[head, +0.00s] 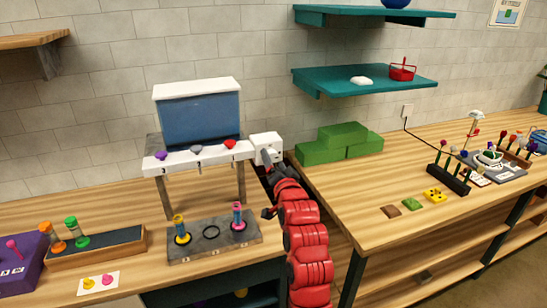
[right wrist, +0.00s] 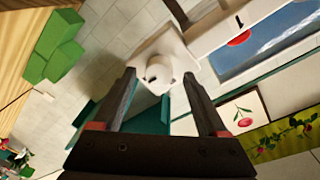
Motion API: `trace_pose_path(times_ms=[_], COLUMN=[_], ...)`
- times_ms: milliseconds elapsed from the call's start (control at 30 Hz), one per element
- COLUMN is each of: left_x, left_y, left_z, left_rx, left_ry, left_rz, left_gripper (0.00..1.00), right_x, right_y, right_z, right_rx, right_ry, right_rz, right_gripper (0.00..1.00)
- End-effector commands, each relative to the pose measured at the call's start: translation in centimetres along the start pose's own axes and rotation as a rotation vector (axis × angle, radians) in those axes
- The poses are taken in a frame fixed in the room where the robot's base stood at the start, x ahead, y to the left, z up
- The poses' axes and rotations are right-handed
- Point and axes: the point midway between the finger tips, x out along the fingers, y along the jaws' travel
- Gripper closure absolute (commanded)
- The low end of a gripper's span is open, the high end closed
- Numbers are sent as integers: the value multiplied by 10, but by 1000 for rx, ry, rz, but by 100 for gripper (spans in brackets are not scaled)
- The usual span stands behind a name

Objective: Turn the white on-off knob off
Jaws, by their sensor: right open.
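The white on-off knob (right wrist: 158,70) shows in the right wrist view as a rounded white piece on a white housing (right wrist: 170,45). In the head view this housing (head: 264,139) is at the right end of the dispenser, and the knob there is mostly hidden by my gripper. My right gripper (right wrist: 159,76) is open, with its two dark fingers on either side of the knob in that picture. Whether they touch it I cannot tell. In the head view my right gripper (head: 268,155) is right at the housing. My left gripper is not in view.
The dispenser has a blue tank (head: 200,118) and purple, grey and red knobs on its front. Below it a grey tray (head: 215,247) holds two small vials. Green blocks (head: 340,143) stand to the right, under teal shelves (head: 360,80).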

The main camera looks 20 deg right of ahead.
Motion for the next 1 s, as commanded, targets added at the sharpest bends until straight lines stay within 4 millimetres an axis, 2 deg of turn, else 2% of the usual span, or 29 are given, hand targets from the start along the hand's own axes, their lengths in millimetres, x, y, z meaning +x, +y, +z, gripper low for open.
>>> trace_pose_path(times_ms=[167, 467, 867, 1000], left_x=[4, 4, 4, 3], left_y=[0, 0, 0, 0], left_z=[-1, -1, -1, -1], left_rx=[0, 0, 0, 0], left_ry=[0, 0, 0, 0], left_rz=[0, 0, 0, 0], left_gripper=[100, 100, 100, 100], right_x=[10, 11, 11, 11], right_y=[0, 1, 1, 1], right_z=[0, 1, 1, 1], right_rx=[0, 1, 0, 0], right_ry=[0, 0, 0, 0], right_rz=[0, 0, 0, 1], right_gripper=[24, 26, 98, 100])
